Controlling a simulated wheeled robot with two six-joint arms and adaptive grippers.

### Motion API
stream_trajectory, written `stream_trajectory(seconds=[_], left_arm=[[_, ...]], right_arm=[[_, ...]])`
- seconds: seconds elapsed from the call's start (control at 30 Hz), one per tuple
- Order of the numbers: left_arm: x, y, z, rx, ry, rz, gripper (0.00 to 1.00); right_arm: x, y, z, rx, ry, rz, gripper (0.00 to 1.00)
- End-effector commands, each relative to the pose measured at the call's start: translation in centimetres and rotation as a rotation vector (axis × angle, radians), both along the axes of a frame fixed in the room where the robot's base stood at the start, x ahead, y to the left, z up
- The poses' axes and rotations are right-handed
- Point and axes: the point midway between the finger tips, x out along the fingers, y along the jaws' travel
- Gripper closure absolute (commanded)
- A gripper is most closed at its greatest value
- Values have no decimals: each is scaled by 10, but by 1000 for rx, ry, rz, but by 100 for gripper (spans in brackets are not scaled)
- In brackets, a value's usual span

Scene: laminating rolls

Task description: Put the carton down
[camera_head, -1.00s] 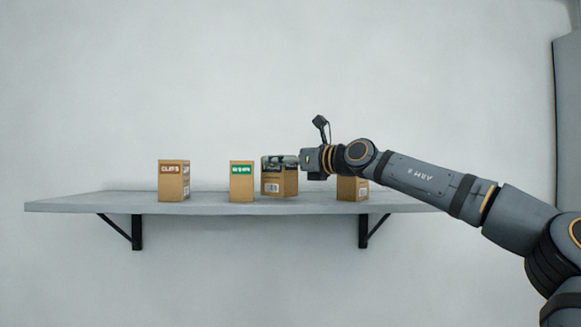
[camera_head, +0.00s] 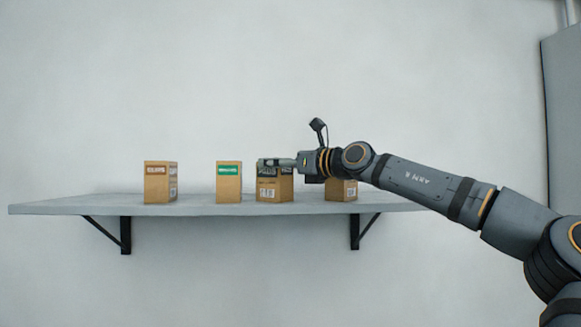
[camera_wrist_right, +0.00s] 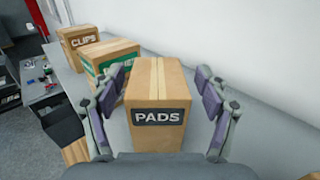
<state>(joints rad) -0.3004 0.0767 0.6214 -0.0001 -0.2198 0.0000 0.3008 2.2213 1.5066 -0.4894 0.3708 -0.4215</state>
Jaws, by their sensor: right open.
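The carton is a brown box with a dark PADS label (camera_wrist_right: 158,118), and it stands upright on the grey shelf (camera_head: 100,205). In the head view this PADS carton (camera_head: 275,193) is third from the left in the row. My right gripper (camera_head: 272,162) is at its upper part, with the fingers hiding some of its top. In the wrist view the fingers of my right gripper (camera_wrist_right: 160,80) are open, one on each side of the carton, with small gaps. My left gripper is not in view.
A carton with a green label (camera_head: 228,184) stands close to the left, and the CLIPS carton (camera_head: 160,184) is farther left. Another brown carton (camera_head: 342,191) stands to the right, partly behind my arm. The shelf's left end is free. A pale wall is behind.

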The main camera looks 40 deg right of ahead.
Motion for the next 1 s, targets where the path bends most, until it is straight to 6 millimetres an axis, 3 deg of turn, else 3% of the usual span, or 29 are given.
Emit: stream_trajectory(seconds=[0.03, 0.2, 0.5, 1.0], left_arm=[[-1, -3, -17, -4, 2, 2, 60], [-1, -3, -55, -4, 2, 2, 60], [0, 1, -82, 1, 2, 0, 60], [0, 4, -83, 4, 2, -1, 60]], right_arm=[[-8, -1, -9, -2, -4, 0, 25], [-49, -5, -11, 0, -8, -2, 25], [-106, -11, -5, 0, -1, -2, 25], [-114, -12, -2, 1, 1, -2, 25]])
